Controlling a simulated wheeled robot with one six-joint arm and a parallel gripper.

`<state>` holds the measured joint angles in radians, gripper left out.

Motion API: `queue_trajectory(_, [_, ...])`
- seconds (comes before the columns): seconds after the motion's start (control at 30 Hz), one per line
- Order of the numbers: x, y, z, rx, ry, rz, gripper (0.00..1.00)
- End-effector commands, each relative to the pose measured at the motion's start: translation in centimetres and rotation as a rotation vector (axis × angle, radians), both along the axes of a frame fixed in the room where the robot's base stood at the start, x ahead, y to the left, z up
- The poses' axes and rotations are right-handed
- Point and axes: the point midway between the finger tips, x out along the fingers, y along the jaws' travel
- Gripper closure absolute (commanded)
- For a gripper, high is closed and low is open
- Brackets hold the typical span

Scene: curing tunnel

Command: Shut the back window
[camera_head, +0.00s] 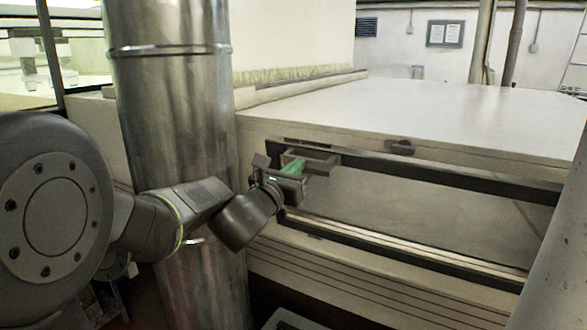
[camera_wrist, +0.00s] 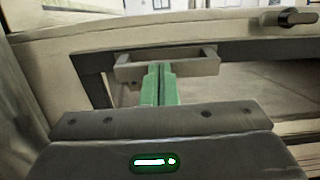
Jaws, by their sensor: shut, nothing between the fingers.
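The window (camera_head: 430,175) is a long dark frame in the side of the pale tunnel housing, with grey pane or interior showing inside it. I cannot tell from these views how far it stands open. A grey U-shaped handle (camera_head: 322,161) sits at the frame's upper left; it also shows in the wrist view (camera_wrist: 200,66). My gripper (camera_head: 297,163) has green fingers pressed together with nothing between them. In the wrist view its fingertips (camera_wrist: 158,68) are at the handle's bar, overlapping its middle. Whether they touch it is unclear.
A dark knob (camera_head: 400,146) sits on the housing above the frame. A thick metal pipe (camera_head: 172,130) stands close on the left, behind my arm. Another pale pipe (camera_head: 555,250) crosses the right edge. The housing's flat top (camera_head: 440,110) is clear.

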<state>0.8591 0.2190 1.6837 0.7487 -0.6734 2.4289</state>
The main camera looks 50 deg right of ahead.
Motion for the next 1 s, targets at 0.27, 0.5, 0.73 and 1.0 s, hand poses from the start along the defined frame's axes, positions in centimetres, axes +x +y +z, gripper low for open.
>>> queue_trajectory(0.27, [0.3,-1.5,1.3,0.053,0.014,-0.005,1.00])
queue_trajectory(0.5, [1.0,-4.1,2.2,0.148,0.042,-0.003,1.00])
queue_trajectory(0.73, [1.4,-5.3,2.3,0.194,0.054,-0.001,1.00])
queue_trajectory(1.0, [1.5,-5.5,2.3,0.196,0.053,0.000,1.00])
